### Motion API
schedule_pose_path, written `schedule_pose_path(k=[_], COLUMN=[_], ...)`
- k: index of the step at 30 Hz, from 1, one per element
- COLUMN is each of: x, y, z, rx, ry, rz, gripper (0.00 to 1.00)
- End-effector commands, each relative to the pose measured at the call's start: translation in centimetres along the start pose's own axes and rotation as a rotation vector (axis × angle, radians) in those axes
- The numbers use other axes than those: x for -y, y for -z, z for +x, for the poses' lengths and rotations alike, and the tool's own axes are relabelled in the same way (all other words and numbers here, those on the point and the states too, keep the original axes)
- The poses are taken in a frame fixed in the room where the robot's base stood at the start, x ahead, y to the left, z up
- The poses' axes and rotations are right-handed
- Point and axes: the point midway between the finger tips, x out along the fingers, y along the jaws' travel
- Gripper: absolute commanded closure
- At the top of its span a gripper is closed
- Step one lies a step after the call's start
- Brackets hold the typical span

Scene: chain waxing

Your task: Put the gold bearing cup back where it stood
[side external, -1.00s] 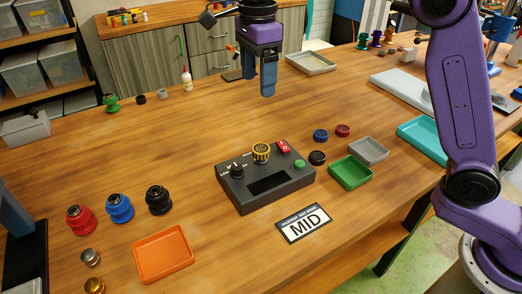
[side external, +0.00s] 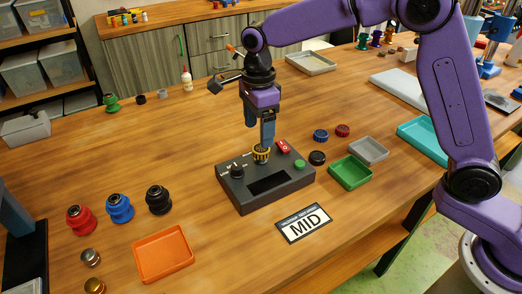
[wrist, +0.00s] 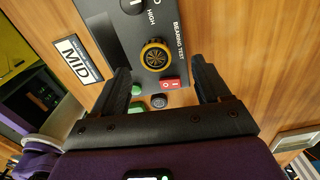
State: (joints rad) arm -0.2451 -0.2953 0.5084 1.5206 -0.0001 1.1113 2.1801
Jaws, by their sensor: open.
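A gold ribbed piece with a dark centre, which looks like the gold bearing cup (side external: 261,154), stands upright on the dark control box (side external: 243,201), by the BEARING TEST lettering. In the wrist view the gold bearing cup (wrist: 155,56) lies just beyond and between the fingertips. My gripper (side external: 266,139) points down right over it, with the near finger partly covering its top. The wrist view shows my gripper (wrist: 160,72) open, fingers apart on either side with nothing held.
Red (side external: 80,219), blue (side external: 119,208) and black (side external: 159,199) spool-like pieces stand left of the box. An orange tray (side external: 163,254), a MID card (side external: 303,224) and a green tray (side external: 350,173) lie around it. A red switch (side external: 283,147) sits close to the cup. The left-middle table is clear.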

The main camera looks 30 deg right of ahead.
Motion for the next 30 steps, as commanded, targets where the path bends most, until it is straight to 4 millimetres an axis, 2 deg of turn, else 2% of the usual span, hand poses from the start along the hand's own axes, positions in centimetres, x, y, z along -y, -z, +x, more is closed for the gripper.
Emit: schedule_pose_path(k=[9, 13, 19, 20, 25, 27, 30], x=[-0.7, -0.7, -0.7, -0.7, -0.7, -0.7, -0.7], y=[0.2, 0.2, 0.2, 0.2, 0.2, 0.2, 0.2], z=[4.2, 4.8, 4.8, 4.8, 4.8, 4.8, 4.8], rx=[-0.002, -0.002, -0.001, -0.001, -0.001, 0.000, 0.000], ry=[-0.003, -0.002, -0.001, -0.001, -0.001, -0.001, -0.001], rz=[0.000, 0.000, 0.000, 0.000, 0.000, 0.000, 0.000], gripper=[0.24, 0.24, 0.24, 0.28, 0.83, 0.90, 0.90])
